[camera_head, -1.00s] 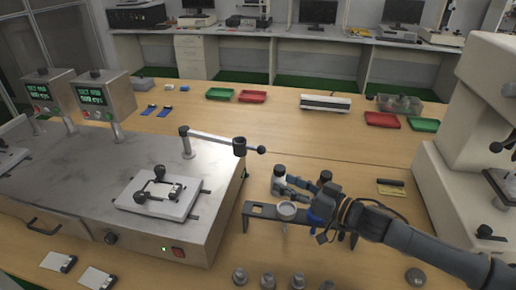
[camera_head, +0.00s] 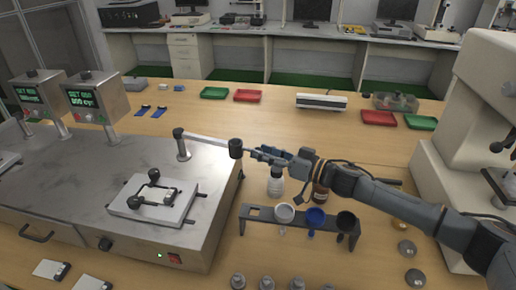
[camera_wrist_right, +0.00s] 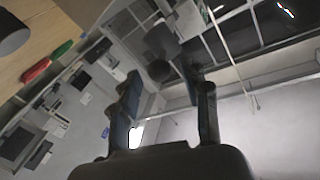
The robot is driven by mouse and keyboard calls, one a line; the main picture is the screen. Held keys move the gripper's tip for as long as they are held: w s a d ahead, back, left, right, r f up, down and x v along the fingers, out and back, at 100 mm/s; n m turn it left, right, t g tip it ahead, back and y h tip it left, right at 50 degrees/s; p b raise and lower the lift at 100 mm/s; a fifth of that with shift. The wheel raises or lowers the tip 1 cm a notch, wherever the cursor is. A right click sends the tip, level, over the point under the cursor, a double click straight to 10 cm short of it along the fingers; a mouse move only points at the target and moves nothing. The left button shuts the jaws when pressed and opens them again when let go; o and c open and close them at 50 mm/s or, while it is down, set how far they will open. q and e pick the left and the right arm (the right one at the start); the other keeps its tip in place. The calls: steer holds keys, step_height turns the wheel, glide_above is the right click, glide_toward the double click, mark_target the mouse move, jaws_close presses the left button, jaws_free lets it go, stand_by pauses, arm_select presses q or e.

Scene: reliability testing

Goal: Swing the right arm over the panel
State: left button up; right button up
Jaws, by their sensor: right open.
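The machine's right swing arm (camera_head: 208,140) runs from a metal post (camera_head: 183,147) on the steel tester to a black cylinder (camera_head: 236,148) near the tester's back right edge. The white panel (camera_head: 128,207) lies on the tester top under a black clamp, in front of the swing arm. My right gripper (camera_head: 262,155) is open, its fingertips pointing left, just right of the cylinder. My left gripper is not in view.
Two display boxes (camera_head: 97,97) stand at left. A large white machine (camera_head: 470,125) stands at right.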

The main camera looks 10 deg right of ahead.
steer(key=shift+x, duration=1.2)
jaws_close()
